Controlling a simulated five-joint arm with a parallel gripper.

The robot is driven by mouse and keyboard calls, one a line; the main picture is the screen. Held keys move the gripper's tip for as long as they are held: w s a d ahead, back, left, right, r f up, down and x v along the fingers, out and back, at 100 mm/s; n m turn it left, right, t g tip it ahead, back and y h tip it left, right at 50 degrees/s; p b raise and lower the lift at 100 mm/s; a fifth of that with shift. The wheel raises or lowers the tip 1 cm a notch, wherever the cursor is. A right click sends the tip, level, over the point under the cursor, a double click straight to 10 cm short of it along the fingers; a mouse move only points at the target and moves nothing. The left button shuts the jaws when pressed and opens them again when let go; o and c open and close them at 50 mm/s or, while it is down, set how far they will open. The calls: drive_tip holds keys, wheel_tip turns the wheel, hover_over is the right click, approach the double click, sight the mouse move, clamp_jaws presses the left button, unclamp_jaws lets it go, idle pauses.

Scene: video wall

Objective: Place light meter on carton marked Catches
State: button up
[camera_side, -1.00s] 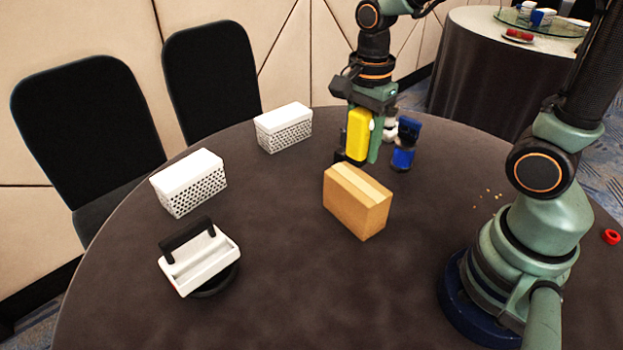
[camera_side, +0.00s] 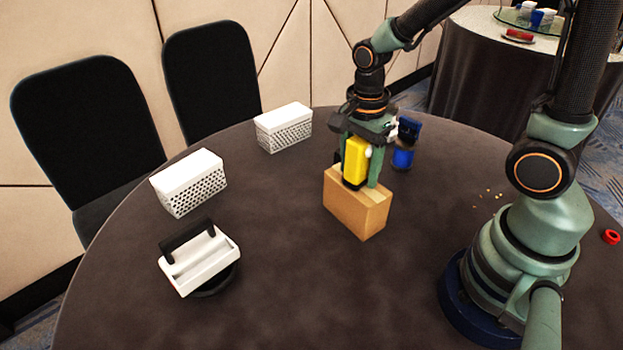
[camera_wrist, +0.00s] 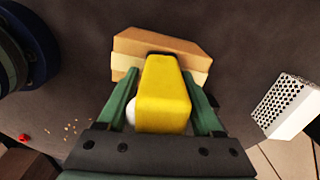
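The yellow light meter (camera_side: 356,161), with a white dome on its side and a dark end, is upright between the fingers of my gripper (camera_side: 362,172). In the wrist view the green fingers (camera_wrist: 166,100) close on both sides of the meter (camera_wrist: 165,85). The brown cardboard carton (camera_side: 357,207) with a paler tape strip stands on the table directly below. The meter's dark lower end is at the carton's top; I cannot tell whether they touch. The carton also shows behind the meter in the wrist view (camera_wrist: 190,44). No marking on it is readable.
Two white perforated boxes (camera_side: 189,183) (camera_side: 284,128) stand on the left and back of the round dark table (camera_side: 290,285). A white tray with a black handle (camera_side: 200,262) is front left. A blue object (camera_side: 403,158) stands behind my gripper. A red ring (camera_side: 611,237) lies at right.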

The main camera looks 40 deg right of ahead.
drive_tip(key=shift+r, duration=0.1)
wheel_tip(320, 180, up, 12)
drive_tip(key=shift+r+n, duration=0.15)
drive_tip(key=shift+n, duration=0.15)
drive_tip(key=n, duration=0.2)
drive_tip(key=n+t, duration=0.1)
drive_tip(key=shift+s+d+r, duration=0.15)
drive_tip(key=shift+s+r, duration=0.1)
drive_tip(key=n, duration=0.1)
drive_tip(key=n+t, duration=0.1)
drive_tip(key=n, duration=0.3)
drive_tip(key=shift+s+d+r+t, duration=0.1)
drive_tip(key=shift+s+r+t, duration=0.1)
drive_tip(key=shift+r+t, duration=0.15)
drive_tip(key=n, duration=0.2)
drive_tip(key=n+t, duration=0.1)
drive_tip(key=n, duration=0.1)
drive_tip(key=shift+s+d+r+n+t, duration=0.15)
drive_tip(key=shift+s+r+n+t, duration=0.1)
drive_tip(key=shift+n, duration=0.15)
drive_tip(key=n+t, duration=0.1)
drive_tip(key=n, duration=0.3)
drive_tip(key=shift+d+r+n, duration=0.1)
drive_tip(key=shift+n, duration=0.2)
